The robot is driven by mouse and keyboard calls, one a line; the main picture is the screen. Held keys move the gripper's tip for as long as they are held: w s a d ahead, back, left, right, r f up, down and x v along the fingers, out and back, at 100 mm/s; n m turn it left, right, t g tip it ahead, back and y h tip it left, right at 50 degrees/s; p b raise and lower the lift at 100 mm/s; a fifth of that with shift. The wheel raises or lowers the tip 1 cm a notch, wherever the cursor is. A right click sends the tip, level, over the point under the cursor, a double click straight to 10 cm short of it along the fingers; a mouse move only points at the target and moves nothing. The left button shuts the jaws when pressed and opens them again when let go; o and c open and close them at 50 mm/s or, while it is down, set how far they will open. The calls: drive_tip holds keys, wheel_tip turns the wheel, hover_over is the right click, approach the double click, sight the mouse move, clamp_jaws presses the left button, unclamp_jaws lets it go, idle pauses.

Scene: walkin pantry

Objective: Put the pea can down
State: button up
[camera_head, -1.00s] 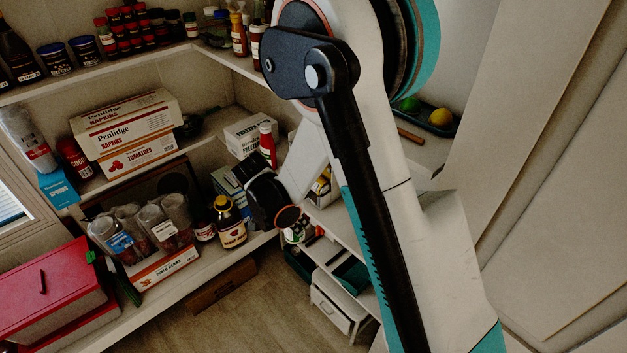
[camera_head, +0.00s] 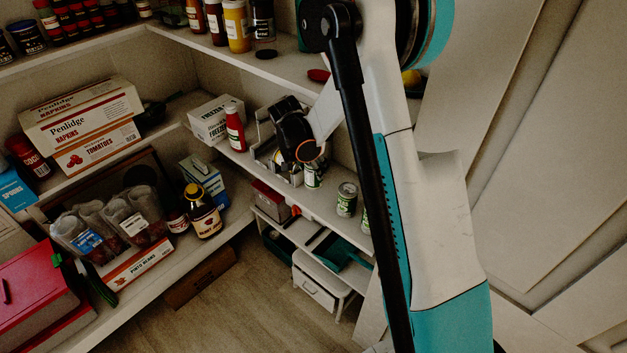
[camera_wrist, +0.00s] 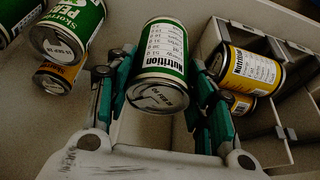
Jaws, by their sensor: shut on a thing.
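A pea can (camera_wrist: 160,68) with a green and white label and a nutrition panel sits between the fingers of my gripper (camera_wrist: 163,80) in the wrist view. My gripper is shut on it. In the head view my gripper (camera_head: 308,150) is at the middle shelf on the right, and the green-labelled can (camera_head: 313,176) shows just below it. I cannot tell whether its base touches the shelf. Another green can (camera_wrist: 68,32), its label partly reading PEA, stands at the left in the wrist view.
A grey divided organiser (camera_wrist: 262,125) with yellow cans (camera_wrist: 252,70) is close on the right in the wrist view. In the head view a green can (camera_head: 346,199) stands nearby on the shelf. A red bottle (camera_head: 235,128) and white box (camera_head: 209,119) are to the left.

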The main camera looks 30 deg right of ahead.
sight(314, 177)
wheel_tip(314, 177, down, 5)
drive_tip(key=shift+f+b, duration=0.1)
drive_tip(key=shift+b, duration=0.95)
drive_tip(key=shift+d+f+b, duration=0.15)
drive_tip(key=shift+f+b, duration=0.05)
drive_tip(key=shift+b, duration=0.1)
drive_tip(key=shift+r, duration=0.15)
drive_tip(key=o, duration=1.4)
